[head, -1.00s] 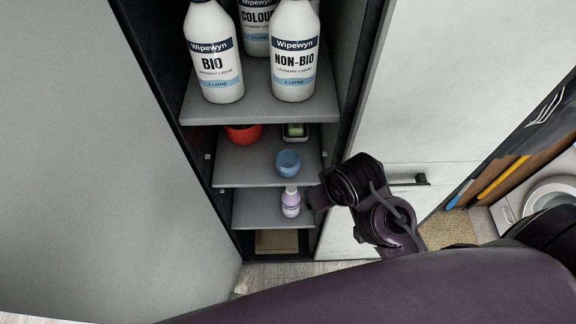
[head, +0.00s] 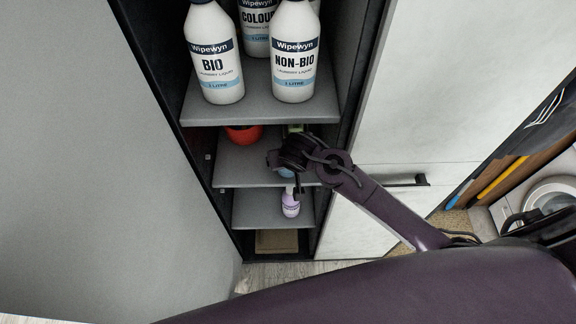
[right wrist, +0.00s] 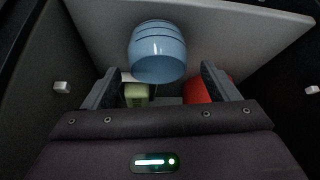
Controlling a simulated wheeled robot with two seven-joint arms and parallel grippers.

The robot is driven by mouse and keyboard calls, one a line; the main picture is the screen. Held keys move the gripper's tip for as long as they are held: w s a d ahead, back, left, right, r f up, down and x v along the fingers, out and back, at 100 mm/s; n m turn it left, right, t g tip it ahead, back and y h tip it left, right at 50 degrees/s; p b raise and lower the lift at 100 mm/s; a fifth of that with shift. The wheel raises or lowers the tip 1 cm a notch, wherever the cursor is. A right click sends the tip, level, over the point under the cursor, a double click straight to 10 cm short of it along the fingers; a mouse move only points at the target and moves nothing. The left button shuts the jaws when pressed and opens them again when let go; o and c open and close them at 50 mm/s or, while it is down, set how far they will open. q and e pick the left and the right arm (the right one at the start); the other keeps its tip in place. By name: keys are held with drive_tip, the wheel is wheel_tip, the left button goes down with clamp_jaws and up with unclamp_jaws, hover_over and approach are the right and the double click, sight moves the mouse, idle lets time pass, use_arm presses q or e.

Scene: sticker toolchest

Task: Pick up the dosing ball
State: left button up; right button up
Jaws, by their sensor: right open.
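The dosing ball, a light blue ribbed cup-like ball (right wrist: 157,52), sits on the middle shelf and fills the upper middle of the right wrist view. In the head view only a sliver of it (head: 287,173) shows behind my right gripper (head: 281,160). In the right wrist view my right gripper (right wrist: 160,70) is open, one finger to each side of the ball in the picture. The ball appears ahead of the fingertips, with no visible contact. My left gripper is not in view.
A red bowl (head: 243,134) and a green block (right wrist: 136,94) are on the same shelf. A purple bottle (head: 290,205) stands on the shelf below. White detergent bottles (head: 214,55) stand above. Dark cabinet walls (right wrist: 25,90) close in both sides.

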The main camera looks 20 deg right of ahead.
drive_tip(key=p+x, duration=0.1)
drive_tip(key=x, duration=0.3)
drive_tip(key=shift+w+d+f, duration=0.1)
drive_tip(key=shift+w+f, duration=0.15)
drive_tip(key=shift+f, duration=0.05)
drive_tip(key=c, duration=1)
